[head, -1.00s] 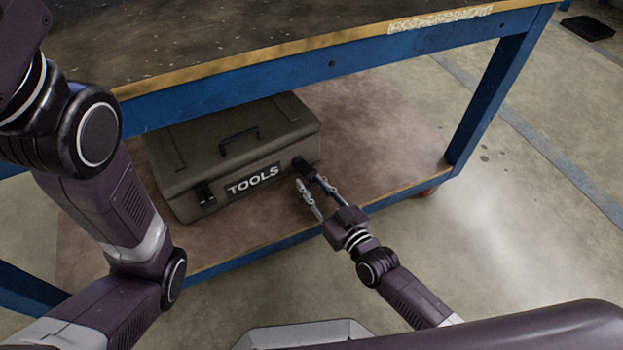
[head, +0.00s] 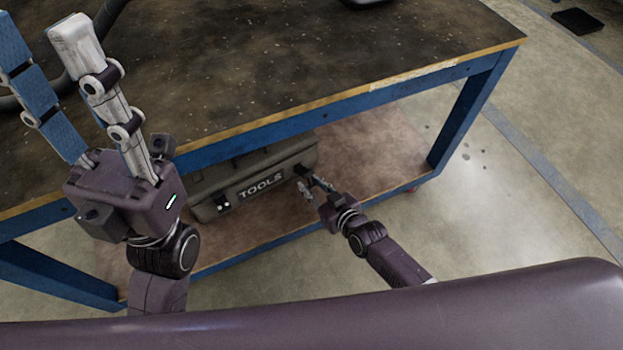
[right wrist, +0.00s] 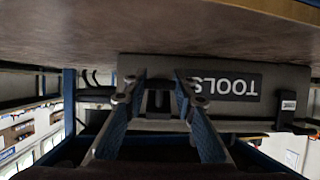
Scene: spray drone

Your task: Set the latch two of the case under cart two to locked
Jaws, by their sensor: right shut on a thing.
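The grey-brown case (head: 210,187) with a TOOLS label stands on the cart's lower shelf. It shows upside down in the right wrist view (right wrist: 220,66). Its front has a dark latch (head: 303,171) at the right end and another latch (head: 222,203) at the left end. My right gripper (head: 309,183) is shut on the right-end latch, with a finger on each side of it in the right wrist view. I cannot tell that latch's exact setting. My left gripper (head: 42,38) is raised over the cart's near left side, open and empty.
The cart has a worn dark top (head: 300,60) and a blue frame (head: 470,110). The top's front edge overhangs the case and hides its upper part. The lower shelf (head: 385,150) is bare right of the case.

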